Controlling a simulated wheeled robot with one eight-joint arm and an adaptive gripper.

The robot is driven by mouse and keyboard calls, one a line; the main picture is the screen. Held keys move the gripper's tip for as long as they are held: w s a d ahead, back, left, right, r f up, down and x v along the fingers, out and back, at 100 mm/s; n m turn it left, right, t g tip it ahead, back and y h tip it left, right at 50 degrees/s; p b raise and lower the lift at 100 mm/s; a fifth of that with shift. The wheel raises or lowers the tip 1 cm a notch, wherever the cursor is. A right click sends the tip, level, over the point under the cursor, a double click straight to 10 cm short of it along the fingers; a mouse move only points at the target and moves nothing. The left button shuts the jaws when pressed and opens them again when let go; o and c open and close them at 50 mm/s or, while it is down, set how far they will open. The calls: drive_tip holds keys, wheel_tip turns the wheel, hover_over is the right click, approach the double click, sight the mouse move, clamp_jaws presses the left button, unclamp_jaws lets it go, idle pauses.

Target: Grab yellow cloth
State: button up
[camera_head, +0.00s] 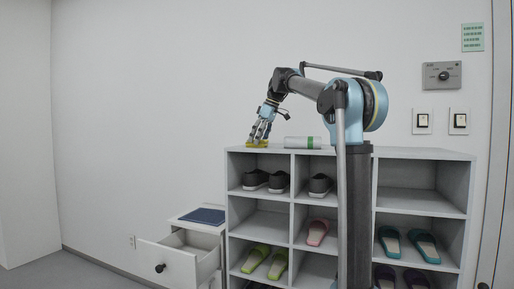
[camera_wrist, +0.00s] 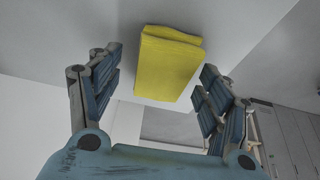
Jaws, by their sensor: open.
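The yellow cloth (camera_head: 257,144) lies on top of the white shoe shelf, near its left end. In the wrist view the cloth (camera_wrist: 168,64) is a folded yellow block lying between and ahead of the two fingers. My gripper (camera_head: 260,138) points down just over the cloth in the head view. In the wrist view my gripper (camera_wrist: 158,84) is open, with one finger on each side of the cloth and a gap on both sides. The cloth's far details are partly hidden by the fingers in the head view.
A white cylinder with a green band (camera_head: 302,142) lies on the shelf top right of the cloth. The shoe shelf (camera_head: 415,153) holds several shoes and slippers. An open drawer (camera_head: 180,262) and a dark blue mat (camera_head: 202,215) are at lower left. The wall stands behind.

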drive_tip(key=shift+f, duration=0.15)
drive_tip(key=c, duration=1)
drive_tip(key=shift+c, duration=0.2)
